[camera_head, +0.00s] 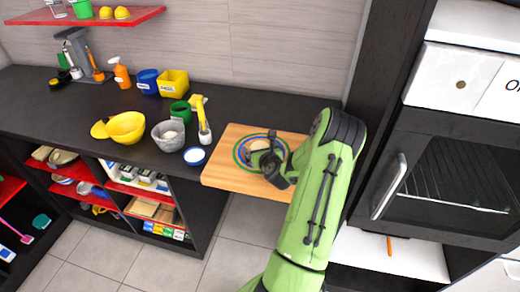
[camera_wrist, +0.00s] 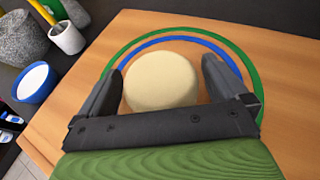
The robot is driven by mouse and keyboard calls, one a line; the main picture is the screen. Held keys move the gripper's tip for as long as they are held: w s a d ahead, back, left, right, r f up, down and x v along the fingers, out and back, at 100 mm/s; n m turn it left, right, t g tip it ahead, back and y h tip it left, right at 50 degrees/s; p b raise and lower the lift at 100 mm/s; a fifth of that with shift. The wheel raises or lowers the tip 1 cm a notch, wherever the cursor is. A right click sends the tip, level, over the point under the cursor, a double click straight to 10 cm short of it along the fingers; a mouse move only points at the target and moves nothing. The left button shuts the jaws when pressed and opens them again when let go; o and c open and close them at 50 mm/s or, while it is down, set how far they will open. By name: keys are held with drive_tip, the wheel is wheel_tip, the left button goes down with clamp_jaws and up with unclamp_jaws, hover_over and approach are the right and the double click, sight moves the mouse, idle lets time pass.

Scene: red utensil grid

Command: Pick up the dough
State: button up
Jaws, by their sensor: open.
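The dough (camera_wrist: 160,82) is a pale cream, rounded lump. It lies on the wooden board (camera_head: 228,171), inside printed green and blue rings. In the head view the dough (camera_head: 259,145) is partly covered by my gripper. My gripper (camera_wrist: 162,72) is open in the wrist view, with one dark finger on each side of the dough. Gaps show between the fingers and the dough, so they look apart from it. I cannot tell how high the fingertips are above the board.
Left of the board stand a blue-rimmed bowl (camera_head: 194,156), a grey bowl (camera_head: 168,135), a yellow bowl (camera_head: 121,128) and a yellow-handled tool (camera_head: 203,120). An oven (camera_head: 450,170) stands to the right. The board around the rings is clear.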

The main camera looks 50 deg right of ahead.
sight(260, 147)
drive_tip(key=c, duration=1.3)
wheel_tip(260, 147, up, 10)
drive_tip(key=p, duration=0.3)
